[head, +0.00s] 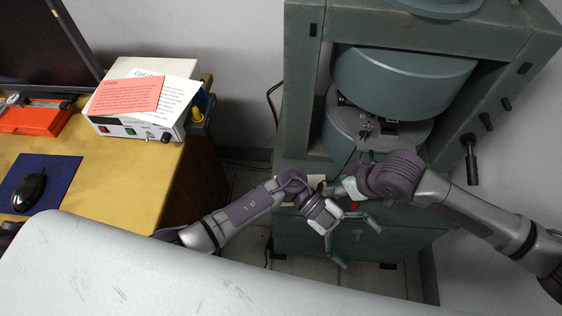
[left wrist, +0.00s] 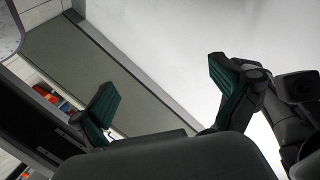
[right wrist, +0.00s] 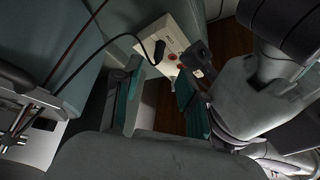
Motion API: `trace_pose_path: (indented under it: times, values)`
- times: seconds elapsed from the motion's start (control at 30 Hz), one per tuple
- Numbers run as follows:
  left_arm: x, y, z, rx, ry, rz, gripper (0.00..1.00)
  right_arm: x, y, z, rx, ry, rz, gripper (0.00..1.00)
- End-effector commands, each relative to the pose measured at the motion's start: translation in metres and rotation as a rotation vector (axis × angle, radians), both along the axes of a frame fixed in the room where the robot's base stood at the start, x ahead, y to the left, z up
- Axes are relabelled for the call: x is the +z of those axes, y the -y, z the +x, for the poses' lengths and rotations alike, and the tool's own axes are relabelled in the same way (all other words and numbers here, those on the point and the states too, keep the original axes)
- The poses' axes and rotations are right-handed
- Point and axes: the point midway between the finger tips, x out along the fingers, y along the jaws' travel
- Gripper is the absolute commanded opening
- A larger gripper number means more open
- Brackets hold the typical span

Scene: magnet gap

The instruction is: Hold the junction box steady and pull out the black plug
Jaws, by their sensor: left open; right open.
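The junction box is a beige box with red round parts (right wrist: 172,34) in the right wrist view. The black plug (right wrist: 159,51) is at its face, with a black cable looping away to the left. In the head view the arms mostly hide the box, and I cannot make out the plug there. My right gripper (head: 338,190) is open; its teal fingers (right wrist: 160,98) spread on this side of the box, apart from the plug. My left gripper (head: 356,243) is open and empty, low in front of the green magnet frame. The left wrist view shows its spread fingers (left wrist: 165,95), with no box.
The large green magnet (head: 400,85) stands behind both arms, with a handle at its right. A wooden desk (head: 130,185) at left holds a power supply with papers, a red tool and a mouse. A pale surface (head: 150,270) crosses the front. The grippers are close together.

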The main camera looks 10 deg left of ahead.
Motion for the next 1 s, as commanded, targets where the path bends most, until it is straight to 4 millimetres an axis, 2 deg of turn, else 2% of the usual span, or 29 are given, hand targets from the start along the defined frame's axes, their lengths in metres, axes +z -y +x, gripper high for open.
trace_pose_path:
  times: [0.3,0.43,0.53,0.77,1.0]
  values:
    - [0.011,-0.044,-0.023,-0.231,-0.2,0.399,1.0,0.0,0.0,0.0,0.0,0.0,0.0,0.42]
    - [0.011,-0.075,-0.021,-0.306,-0.165,0.594,1.0,0.0,0.0,0.0,0.0,0.0,0.0,0.42]
    - [0.007,-0.097,-0.009,-0.373,-0.002,0.65,1.0,0.0,0.0,0.0,0.0,0.0,0.0,0.42]
    - [0.002,-0.121,0.018,-0.512,0.35,0.591,1.0,0.0,0.0,0.0,0.0,0.0,0.0,0.42]
    - [0.004,-0.155,0.065,-0.786,0.846,0.479,1.0,0.0,0.0,0.0,0.0,0.0,0.0,0.42]
